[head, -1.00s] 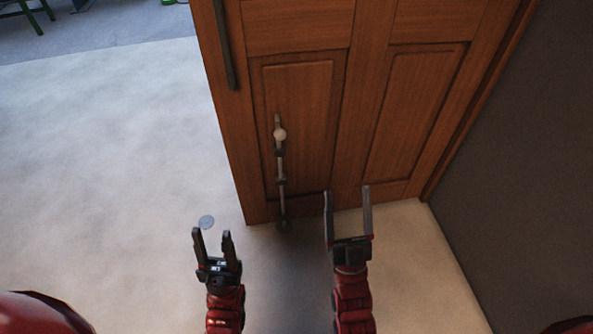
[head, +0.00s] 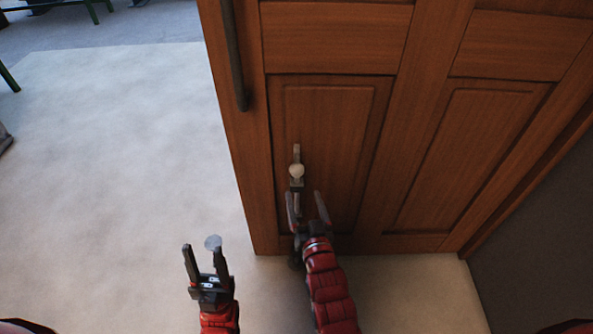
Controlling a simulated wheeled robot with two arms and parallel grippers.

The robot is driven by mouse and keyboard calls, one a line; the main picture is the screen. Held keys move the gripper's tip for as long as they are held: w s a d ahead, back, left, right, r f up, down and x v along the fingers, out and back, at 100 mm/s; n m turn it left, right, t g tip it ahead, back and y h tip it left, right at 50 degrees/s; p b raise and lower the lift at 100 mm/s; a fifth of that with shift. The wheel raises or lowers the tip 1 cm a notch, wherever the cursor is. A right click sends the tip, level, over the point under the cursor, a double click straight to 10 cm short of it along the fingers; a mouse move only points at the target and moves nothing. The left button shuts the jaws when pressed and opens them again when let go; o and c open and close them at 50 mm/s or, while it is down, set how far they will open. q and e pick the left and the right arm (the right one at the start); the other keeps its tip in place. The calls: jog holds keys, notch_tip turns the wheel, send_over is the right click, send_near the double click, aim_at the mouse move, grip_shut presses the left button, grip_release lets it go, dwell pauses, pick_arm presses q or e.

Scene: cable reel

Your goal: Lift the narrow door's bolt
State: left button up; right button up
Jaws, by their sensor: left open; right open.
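The wooden door (head: 335,130) stands ahead, with a bolt (head: 297,157) mounted upright low on its face. The bolt has a pale round knob (head: 297,171). My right gripper (head: 306,197) is open just below the knob, close to the bolt, and its arm hides the lower part of the bolt. I cannot tell whether the fingers touch it. My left gripper (head: 204,248) is open and empty over the floor, left of the door's free edge.
A long dark handle (head: 235,60) runs along the door's left side. A dark wall (head: 550,225) closes off the right. The pale floor (head: 110,160) at left is clear.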

aim_at(298, 175)
jog(key=w, duration=0.3)
jog(key=w+a, duration=0.1)
jog(key=w, duration=0.2)
jog(key=w+a, duration=0.1)
jog(key=w, duration=0.3)
jog(key=shift+w, duration=0.1)
grip_shut()
jog(key=shift+r, duration=0.15)
